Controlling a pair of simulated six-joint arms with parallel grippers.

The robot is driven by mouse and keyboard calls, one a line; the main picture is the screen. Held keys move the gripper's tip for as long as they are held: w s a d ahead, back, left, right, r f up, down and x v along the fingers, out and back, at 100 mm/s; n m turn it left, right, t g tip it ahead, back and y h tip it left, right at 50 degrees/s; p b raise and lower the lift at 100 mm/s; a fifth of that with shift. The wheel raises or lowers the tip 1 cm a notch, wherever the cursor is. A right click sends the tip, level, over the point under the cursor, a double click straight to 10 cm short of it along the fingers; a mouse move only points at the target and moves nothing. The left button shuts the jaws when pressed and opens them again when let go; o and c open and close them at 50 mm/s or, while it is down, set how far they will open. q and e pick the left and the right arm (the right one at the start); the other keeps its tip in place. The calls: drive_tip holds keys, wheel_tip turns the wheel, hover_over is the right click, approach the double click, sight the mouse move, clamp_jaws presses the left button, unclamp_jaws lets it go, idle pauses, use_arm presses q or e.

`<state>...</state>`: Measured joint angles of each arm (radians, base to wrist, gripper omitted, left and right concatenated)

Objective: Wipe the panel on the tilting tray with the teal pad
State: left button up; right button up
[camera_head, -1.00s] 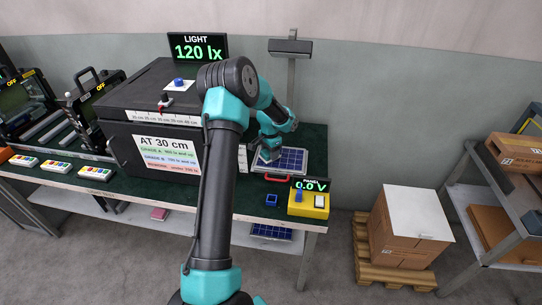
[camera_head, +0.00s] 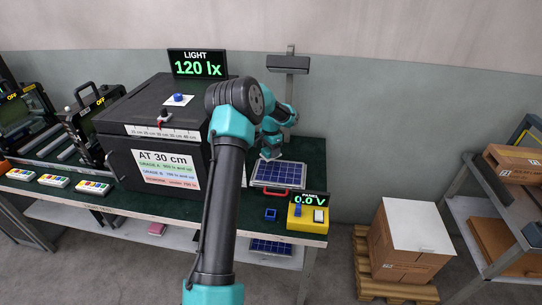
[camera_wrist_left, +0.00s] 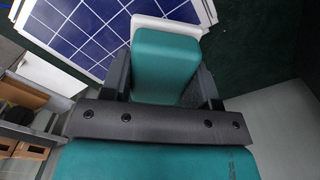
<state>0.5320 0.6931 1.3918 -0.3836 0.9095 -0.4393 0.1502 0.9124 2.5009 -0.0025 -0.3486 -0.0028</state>
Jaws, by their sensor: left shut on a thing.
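The dark blue solar panel (camera_head: 279,174) lies on its tray at the right end of the bench, with a red handle (camera_head: 272,191) at the tray's front. My left gripper (camera_head: 269,153) is at the panel's far left edge. In the left wrist view, my left gripper (camera_wrist_left: 163,85) is shut on the teal pad (camera_wrist_left: 165,62), which has a white lower part (camera_wrist_left: 190,28). The pad is over the edge of the panel (camera_wrist_left: 80,35); whether it touches the surface I cannot tell. My right gripper is not in view.
A black box (camera_head: 160,130) stands left of the panel. A yellow meter (camera_head: 308,218) reading 0.0 V and a small blue square (camera_head: 270,214) sit in front. A lamp on a post (camera_head: 288,64) rises behind. Green bench top is bare right of the panel.

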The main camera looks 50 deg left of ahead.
use_arm(q)
drive_tip(key=shift+r, duration=1.9)
drive_tip(key=shift+d, duration=0.1)
